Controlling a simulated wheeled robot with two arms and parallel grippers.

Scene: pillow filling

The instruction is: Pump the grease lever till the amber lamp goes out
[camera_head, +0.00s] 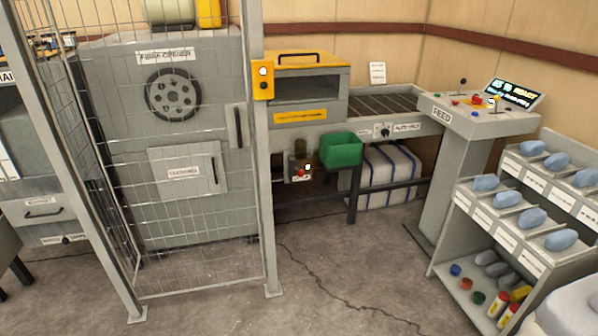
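A small grease unit (298,171) is mounted low under the machine with the yellow top, left of the green bin. It has a dark cylinder above it, a red part on its front and a small pale-orange lamp (308,167) at its right side that looks lit. The unit is small in the picture, and I cannot clearly make out its lever. Neither of my grippers is in view.
A mesh fence (190,150) with a post stands at the left before the grey fibre opener (110,70). A green bin (341,149) hangs beside the grease unit. A feed console (462,115) and pillow rack (525,220) stand right. The middle floor is clear.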

